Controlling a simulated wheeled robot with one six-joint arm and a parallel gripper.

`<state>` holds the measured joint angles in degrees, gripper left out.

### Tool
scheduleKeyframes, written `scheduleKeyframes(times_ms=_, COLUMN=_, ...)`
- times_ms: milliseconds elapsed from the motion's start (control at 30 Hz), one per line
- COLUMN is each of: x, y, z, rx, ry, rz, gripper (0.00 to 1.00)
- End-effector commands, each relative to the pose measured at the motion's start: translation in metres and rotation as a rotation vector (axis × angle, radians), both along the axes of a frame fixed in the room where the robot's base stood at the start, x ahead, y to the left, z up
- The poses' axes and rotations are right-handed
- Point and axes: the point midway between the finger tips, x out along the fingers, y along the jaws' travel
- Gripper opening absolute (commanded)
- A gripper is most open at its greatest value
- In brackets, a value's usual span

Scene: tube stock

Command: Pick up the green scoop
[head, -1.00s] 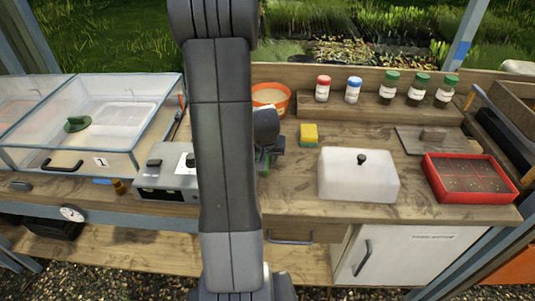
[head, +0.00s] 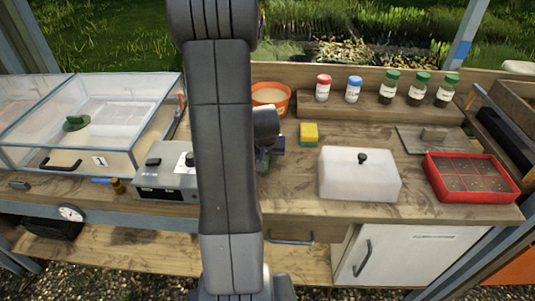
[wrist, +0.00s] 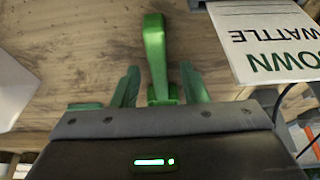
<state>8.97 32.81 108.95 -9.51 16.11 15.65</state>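The green scoop (wrist: 154,45) lies on the wooden bench in the wrist view, its narrow green handle pointing away from my gripper. My gripper (wrist: 160,84) has two green fingers, one on each side of the scoop's near part, with gaps visible on both sides. It is open, and its fingers do not visibly touch the scoop. The near end of the scoop is hidden by the gripper body. In the head view, my arm hides most of the gripper and scoop; only a little green (head: 262,160) shows beside the arm, and I cannot tell which it belongs to.
A sign card (wrist: 265,40) lies close right of the scoop in the wrist view. In the head view, a grey device (head: 165,181) stands left of my arm. A yellow-green sponge (head: 309,133), white lidded box (head: 358,178) and orange bowl (head: 283,108) stand right of it.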

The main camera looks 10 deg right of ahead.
Motion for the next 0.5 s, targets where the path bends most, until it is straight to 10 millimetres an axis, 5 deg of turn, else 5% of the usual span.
scheduleKeyframes(times_ms=67, x=0.0000, y=0.0000, z=0.0002, rx=0.000, ry=0.000, rz=0.000, gripper=0.40)
scheduleKeyframes(times_ms=300, x=0.0000, y=0.0000, z=0.0002, rx=0.000, ry=0.000, rz=0.000, gripper=0.00)
scheduleKeyframes(times_ms=500, x=0.0000, y=0.0000, z=0.0002, rx=0.000, ry=0.000, rz=0.000, gripper=0.00)
